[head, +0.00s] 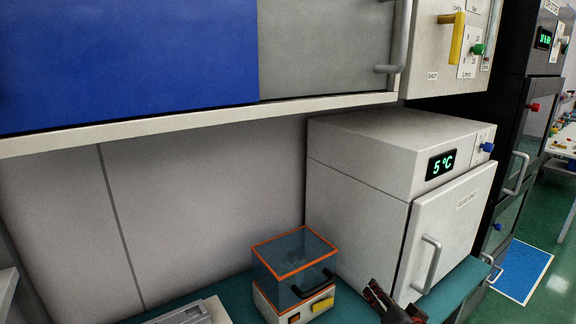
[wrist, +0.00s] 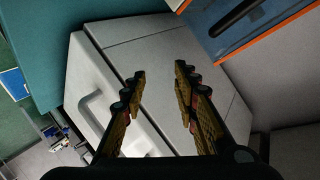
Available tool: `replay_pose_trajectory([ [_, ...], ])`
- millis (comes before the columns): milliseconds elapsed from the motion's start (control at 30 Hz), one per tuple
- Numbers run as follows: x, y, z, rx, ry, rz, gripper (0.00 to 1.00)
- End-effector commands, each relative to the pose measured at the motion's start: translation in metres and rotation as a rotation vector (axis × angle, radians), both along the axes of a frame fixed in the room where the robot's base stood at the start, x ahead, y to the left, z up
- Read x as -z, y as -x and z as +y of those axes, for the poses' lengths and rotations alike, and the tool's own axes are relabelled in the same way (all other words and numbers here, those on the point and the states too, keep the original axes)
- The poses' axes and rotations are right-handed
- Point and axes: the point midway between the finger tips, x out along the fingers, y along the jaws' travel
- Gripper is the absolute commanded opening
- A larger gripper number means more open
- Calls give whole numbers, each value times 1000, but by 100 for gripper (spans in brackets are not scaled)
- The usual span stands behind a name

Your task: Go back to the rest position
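My gripper (wrist: 160,80) is in the wrist view with its two fingers spread apart and nothing between them. Behind the fingers is a light grey cabinet, the small white fridge (wrist: 150,45), with its handle (wrist: 95,110) at the left. In the head view only the end of my gripper (head: 392,305) shows at the bottom edge, in front of the white fridge (head: 360,160) with the green "5 °C" display. The fridge door is shut. Contact between gripper and fridge cannot be told.
A clear box with orange edges (head: 294,252) stands on the teal bench (head: 465,275) left of my gripper. A grey device (head: 185,314) is at the bottom left. A shelf with blue and grey panels (head: 130,60) hangs above. A dark tall cabinet (head: 507,130) stands at the right.

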Motion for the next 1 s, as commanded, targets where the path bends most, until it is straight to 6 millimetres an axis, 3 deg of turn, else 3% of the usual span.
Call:
replay_pose_trajectory([
  [167, -22, 36, -16, 52, 211, 141, 30],
  [300, -32, 79, -18, 39, 332, 282, 30],
  [700, -38, 229, 30, -262, 495, 629, 30],
  [833, -38, 254, 41, -335, 509, 669, 30],
  [1000, -37, 261, 44, -359, 513, 683, 30],
])
